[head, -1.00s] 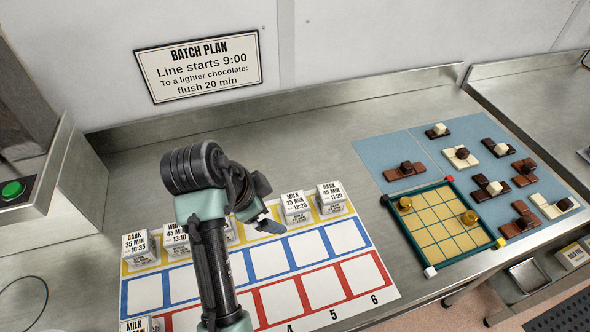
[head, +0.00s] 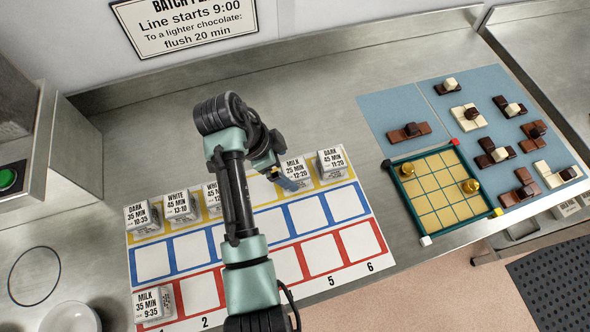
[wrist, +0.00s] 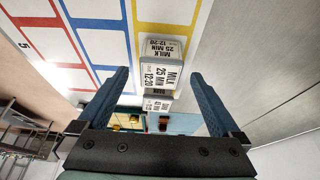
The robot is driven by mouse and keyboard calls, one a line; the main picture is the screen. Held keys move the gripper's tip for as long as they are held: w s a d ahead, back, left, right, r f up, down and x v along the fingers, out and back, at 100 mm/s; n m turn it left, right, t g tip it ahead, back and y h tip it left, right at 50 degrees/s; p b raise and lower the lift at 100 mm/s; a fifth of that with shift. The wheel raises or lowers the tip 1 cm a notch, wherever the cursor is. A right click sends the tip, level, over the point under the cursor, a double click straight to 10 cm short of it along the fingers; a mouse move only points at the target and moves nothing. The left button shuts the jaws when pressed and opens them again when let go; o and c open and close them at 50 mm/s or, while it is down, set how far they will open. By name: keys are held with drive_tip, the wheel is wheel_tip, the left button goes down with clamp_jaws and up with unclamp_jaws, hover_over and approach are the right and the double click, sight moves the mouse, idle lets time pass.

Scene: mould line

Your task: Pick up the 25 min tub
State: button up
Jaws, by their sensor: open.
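The 25 min tub (head: 295,171) is a white tub labelled MILK, 25 MIN, 12:20. It stands in the yellow row of the planning mat (head: 348,201), just left of the DARK 45 MIN tub (head: 331,162). My gripper (head: 285,182) is close beside it on its left in the head view. In the wrist view the 25 min tub (wrist: 160,72) lies ahead, between the lines of my two open fingers (wrist: 160,100). The jaws hold nothing. Whether a finger touches the tub, I cannot tell.
Other white tubs stand along the yellow row: a DARK 35 MIN tub (head: 141,216) and a WHITE 45 MIN tub (head: 180,206). A MILK 35 MIN tub (head: 154,303) sits in the red row. A yellow grid tray (head: 441,187) is right of the mat. The blue row is empty where visible.

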sight(292, 170)
drive_tip(key=p+x, duration=0.1)
drive_tip(key=x, duration=0.4)
drive_tip(key=shift+w+d, duration=0.1)
drive_tip(key=shift+d, duration=0.15)
drive_tip(key=c, duration=1.4)
